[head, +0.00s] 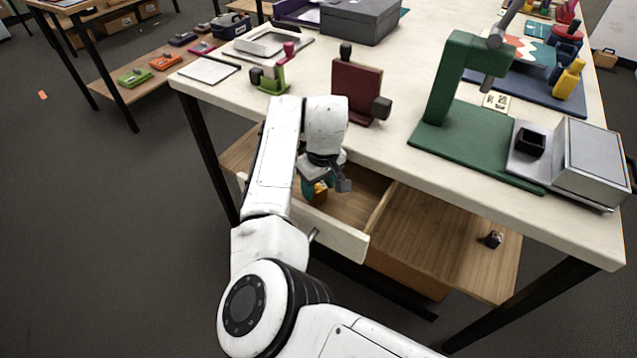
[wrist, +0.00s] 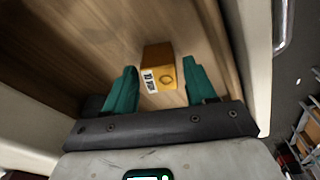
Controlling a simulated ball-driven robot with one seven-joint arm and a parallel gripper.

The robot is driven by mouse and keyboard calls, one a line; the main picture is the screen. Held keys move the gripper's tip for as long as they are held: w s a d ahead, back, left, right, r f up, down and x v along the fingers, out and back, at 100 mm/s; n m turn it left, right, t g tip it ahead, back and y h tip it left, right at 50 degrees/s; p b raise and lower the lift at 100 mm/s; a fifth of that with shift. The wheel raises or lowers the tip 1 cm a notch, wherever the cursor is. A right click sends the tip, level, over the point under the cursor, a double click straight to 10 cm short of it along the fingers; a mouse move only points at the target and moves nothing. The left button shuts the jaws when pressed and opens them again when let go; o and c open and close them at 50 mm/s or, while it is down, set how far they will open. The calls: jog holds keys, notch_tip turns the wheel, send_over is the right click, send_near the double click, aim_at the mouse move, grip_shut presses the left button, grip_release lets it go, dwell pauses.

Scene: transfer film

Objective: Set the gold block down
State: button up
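The gold block (wrist: 163,76) lies between the two teal fingers of my gripper (wrist: 161,84) in the wrist view. It has a white printed label and a round mark on its near face. In the head view the gold block (head: 320,191) shows partly behind my gripper (head: 314,189), inside the pulled-out drawer (head: 342,236). The fingers are partly hidden there by my wrist. Whether the block touches the drawer floor I cannot tell.
The drawer's pale walls stand close around my gripper, and its wooden floor looks bare to the right. Above is the pale tabletop (head: 395,150) with a dark red upright block (head: 356,90) and a green stand (head: 455,85). A small dark object (head: 493,239) lies on the lower shelf.

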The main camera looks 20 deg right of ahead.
aim_at(322, 204)
jog(key=shift+o, duration=0.4)
jog(key=shift+r, duration=0.1)
jog(key=shift+r, duration=0.25)
notch_tip(322, 204, up, 12)
jog(key=s, duration=0.1)
jog(key=shift+s+d+f, duration=0.15)
jog(key=shift+s+f, duration=0.05)
